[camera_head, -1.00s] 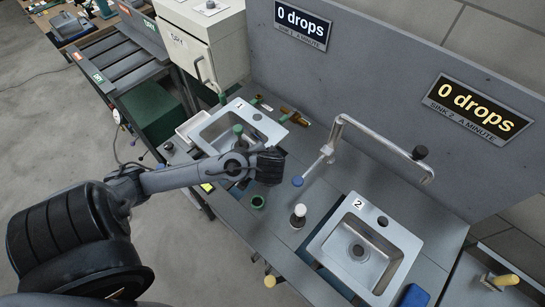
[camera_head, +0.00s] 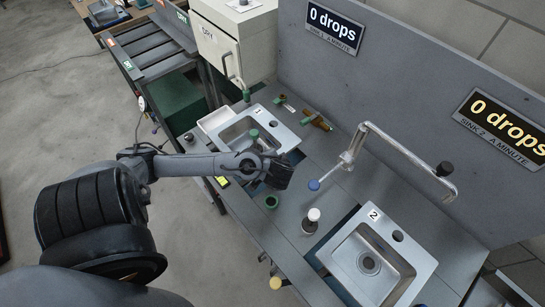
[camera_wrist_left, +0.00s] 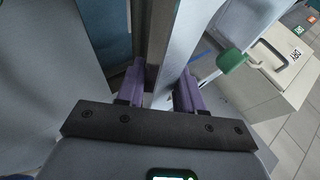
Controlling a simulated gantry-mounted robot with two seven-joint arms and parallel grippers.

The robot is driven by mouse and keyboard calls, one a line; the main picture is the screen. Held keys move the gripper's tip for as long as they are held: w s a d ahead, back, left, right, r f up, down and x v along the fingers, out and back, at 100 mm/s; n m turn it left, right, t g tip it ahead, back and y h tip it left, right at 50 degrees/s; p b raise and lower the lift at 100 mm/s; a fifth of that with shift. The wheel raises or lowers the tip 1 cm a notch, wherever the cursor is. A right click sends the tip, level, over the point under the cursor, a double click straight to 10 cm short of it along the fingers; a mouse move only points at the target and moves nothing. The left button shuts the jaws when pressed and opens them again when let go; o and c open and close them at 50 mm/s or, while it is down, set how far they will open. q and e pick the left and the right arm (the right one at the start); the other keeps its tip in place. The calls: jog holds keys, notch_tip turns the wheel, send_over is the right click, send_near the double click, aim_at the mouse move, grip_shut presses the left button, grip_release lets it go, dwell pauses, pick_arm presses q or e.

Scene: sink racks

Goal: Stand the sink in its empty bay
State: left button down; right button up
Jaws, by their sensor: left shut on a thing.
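Sink 1 (camera_head: 285,137) is a square steel basin marked "1", at the left of the grey bench in the head view. My left gripper (camera_head: 277,173) is at its near right side. In the left wrist view, my purple fingers (camera_wrist_left: 159,92) are shut on an upright steel edge (camera_wrist_left: 178,45), which looks like this sink's rim. The head view hides the fingertips behind the dark gripper body. Sink 2 (camera_head: 413,257), marked "2", sits at the right with a dark blue opening along its left side. My right gripper is not in view.
A white cabinet (camera_head: 225,45) stands at the back left. Two "0 drops" signs hang behind.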

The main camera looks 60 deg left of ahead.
pick_arm(q)
jog(key=shift+r, duration=0.1)
jog(key=c, duration=1)
grip_release()
jog(key=shift+o, duration=1.4)
jog(key=p+v, duration=0.1)
jog(key=v, duration=1)
jog(key=s+d+f+m+h, duration=0.1)
jog(key=s+d+f+h, duration=0.2)
jog(key=d, duration=0.4)
jog(key=s+d+f+m+h, duration=0.1)
jog(key=s+d+f+h, duration=0.2)
jog(key=d, duration=0.5)
jog(key=shift+s+d+m+h, duration=0.4)
jog(key=shift+s+h, duration=0.4)
jog(key=shift+h, duration=0.4)
jog(key=shift+r, duration=0.15)
